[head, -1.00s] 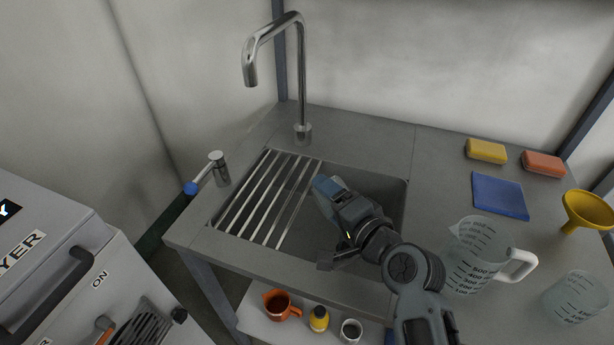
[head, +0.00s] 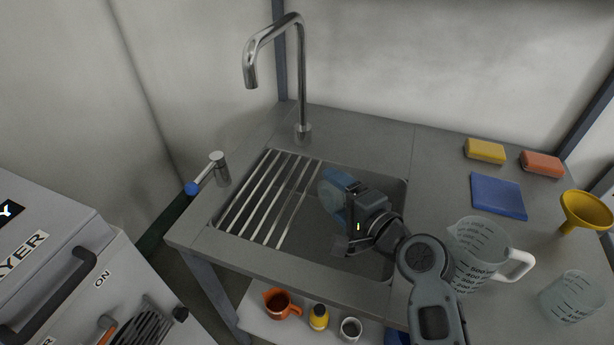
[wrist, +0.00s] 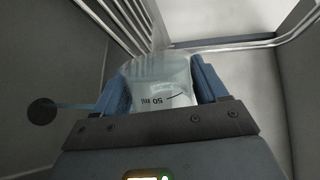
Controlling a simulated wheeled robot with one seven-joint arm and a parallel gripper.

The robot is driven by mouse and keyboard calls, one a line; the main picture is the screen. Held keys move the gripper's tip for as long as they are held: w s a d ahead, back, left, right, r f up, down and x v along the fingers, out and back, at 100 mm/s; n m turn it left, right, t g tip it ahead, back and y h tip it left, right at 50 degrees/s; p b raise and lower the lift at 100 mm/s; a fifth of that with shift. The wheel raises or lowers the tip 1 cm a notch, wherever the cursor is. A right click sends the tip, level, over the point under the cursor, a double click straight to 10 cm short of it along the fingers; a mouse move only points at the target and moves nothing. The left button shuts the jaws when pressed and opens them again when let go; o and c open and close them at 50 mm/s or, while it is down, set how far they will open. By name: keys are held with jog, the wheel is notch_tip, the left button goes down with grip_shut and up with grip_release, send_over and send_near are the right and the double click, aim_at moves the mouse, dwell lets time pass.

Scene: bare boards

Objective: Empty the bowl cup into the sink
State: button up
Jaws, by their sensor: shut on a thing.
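The sink (head: 310,226) is a grey basin set into the metal counter, with a rack of metal bars over its left part. My gripper (head: 336,190) is over the right part of the basin, to the right of the bars. In the wrist view its two blue fingers (wrist: 162,84) are shut on a small translucent measuring cup (wrist: 158,72) with dark "50 ml" print. The print reads upside down there, and the cup looks tilted. In the head view my gripper mostly hides the cup. I cannot tell whether anything is in it.
The tap (head: 303,85) stands behind the sink, with its lever (head: 217,170) at the left. A measuring jug (head: 482,250) and a clear beaker (head: 572,297) stand to the right.

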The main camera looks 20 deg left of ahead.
jog(key=shift+w+d+r+m, duration=0.2)
jog(key=shift+m, duration=0.4)
jog(key=shift+r, duration=0.1)
jog(key=shift+r+y+p, duration=0.3)
jog(key=shift+p, duration=0.2)
jog(key=shift+s+a+f+n+b, duration=0.2)
jog(key=shift+f+n+b, duration=0.3)
jog(key=shift+f+n, duration=0.1)
jog(key=shift+s+a+f+n+h, duration=0.15)
jog(key=shift+f+n+h, duration=0.15)
jog(key=shift+n+h, duration=0.25)
